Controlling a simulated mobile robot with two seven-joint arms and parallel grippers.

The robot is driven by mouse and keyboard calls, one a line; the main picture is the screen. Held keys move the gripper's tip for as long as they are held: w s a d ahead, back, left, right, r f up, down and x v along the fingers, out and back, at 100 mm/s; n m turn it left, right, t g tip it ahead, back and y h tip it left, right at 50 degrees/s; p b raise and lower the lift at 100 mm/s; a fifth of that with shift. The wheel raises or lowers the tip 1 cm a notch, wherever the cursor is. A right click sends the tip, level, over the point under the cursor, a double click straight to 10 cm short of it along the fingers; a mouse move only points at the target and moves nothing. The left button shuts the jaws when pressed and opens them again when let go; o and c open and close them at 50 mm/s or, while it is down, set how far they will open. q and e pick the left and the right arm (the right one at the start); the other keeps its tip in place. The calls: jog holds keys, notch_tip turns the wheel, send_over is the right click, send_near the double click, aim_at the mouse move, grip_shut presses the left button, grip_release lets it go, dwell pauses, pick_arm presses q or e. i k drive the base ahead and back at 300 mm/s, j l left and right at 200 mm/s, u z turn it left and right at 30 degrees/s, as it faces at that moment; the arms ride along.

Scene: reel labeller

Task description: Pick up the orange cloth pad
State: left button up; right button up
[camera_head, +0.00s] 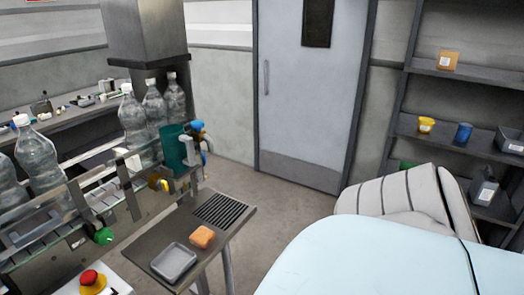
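The orange cloth pad (201,237) lies on a small grey metal table (226,245), left of the picture's centre. It is a small, thick block and nothing covers it. A shallow grey tray (174,263) lies next to it on its near left side. A black slotted grate (223,210) is set in the table behind the pad. Neither of my grippers is in view, so nothing is seen touching the pad.
A conveyor with large clear bottles (41,163) runs along the left, by a teal cylinder (175,147). A red emergency button (92,280) is at the bottom left. A grey door (310,95) is behind, shelves (468,73) at right. Floor before the door is clear.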

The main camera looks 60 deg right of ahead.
aim_at(202, 237)
jog(key=z, duration=1.5)
jog(key=u, duration=2.05)
jog(key=z, duration=2.05)
